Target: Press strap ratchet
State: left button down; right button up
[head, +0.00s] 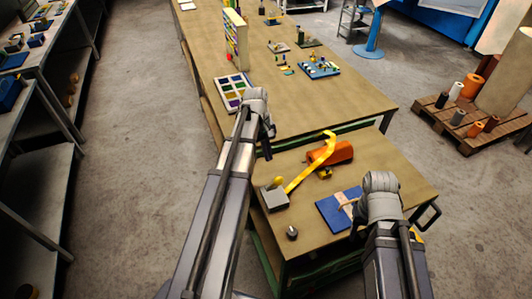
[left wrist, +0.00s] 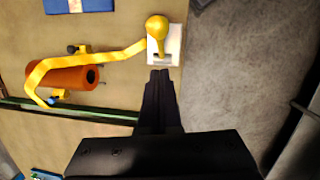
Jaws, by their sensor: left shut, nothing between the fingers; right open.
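The strap ratchet is a grey block (head: 275,199) with a yellow ball-ended lever, at the left edge of the small cart top. In the left wrist view the yellow ball (left wrist: 157,26) stands over the pale block (left wrist: 172,50). A yellow strap (head: 307,172) runs from the ratchet to an orange roll (head: 335,153) and over it. My left gripper (head: 268,155) is shut and empty. In the left wrist view its fingertips (left wrist: 160,73) appear just below the block; contact cannot be told. My right gripper (head: 357,242) is open beside a blue board, its fingers mostly hidden.
The blue board (head: 331,213) carries a pale piece at the cart's front. A small dark grey weight-like object (head: 292,233) stands near the front left. A long workbench (head: 290,95) with trays and parts lies behind. A pallet of rolls (head: 470,128) stands at right.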

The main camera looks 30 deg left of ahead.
pick_arm(q)
jog(key=d+f+b, duration=0.1)
jog(key=s+d+f+b, duration=0.1)
jog(key=d+f+b, duration=0.1)
jog(key=f, duration=0.1)
jog(key=shift+s+d, duration=0.1)
jog(key=shift+s, duration=0.25)
pick_arm(e)
notch_tip(320, 180, down, 4)
pick_arm(q)
jog(key=shift+s+d, duration=0.1)
